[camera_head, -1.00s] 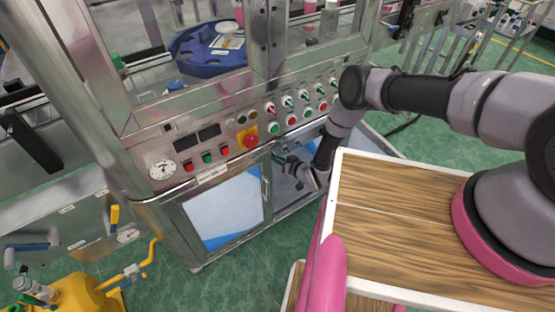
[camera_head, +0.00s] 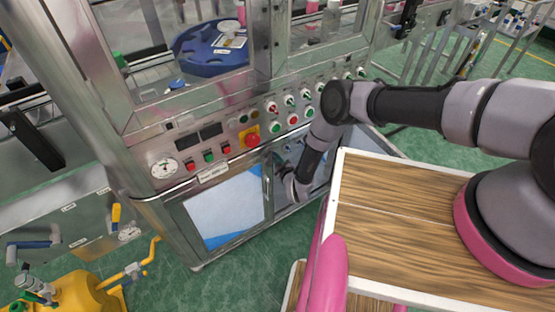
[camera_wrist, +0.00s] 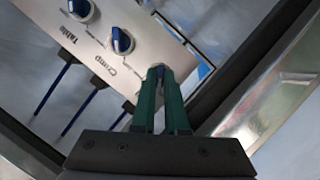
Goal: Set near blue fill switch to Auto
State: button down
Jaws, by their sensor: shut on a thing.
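A pale control plate (camera_wrist: 112,40) fills the upper part of the wrist view. It carries a row of blue knob switches: one by the label "Table" (camera_wrist: 80,9), one by the label "Crimp" (camera_wrist: 122,41), and the nearest one (camera_wrist: 158,69), taken as the fill switch. My gripper (camera_wrist: 158,76) has its green fingers shut on this nearest blue switch. The fingers hide most of that knob and its label, so I cannot read its position. In the head view, my wrist reaches into the machine's lower cabinet opening, and the fingertips are hidden there.
Dark blue lines run below the plate (camera_wrist: 50,90). Metal frame edges (camera_wrist: 270,100) lie close on the right in the wrist view. The main front panel with a red emergency button (camera_head: 252,139) and a round gauge (camera_head: 164,168) is above the opening. A cabinet window (camera_head: 222,210) is left of my wrist.

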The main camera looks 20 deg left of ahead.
jog(key=shift+a+n+t, duration=0.1)
jog(key=shift+n+t, duration=0.3)
jog(key=shift+n, duration=0.2)
jog(key=c, duration=0.9)
grip_release()
jog(key=shift+c, duration=0.2)
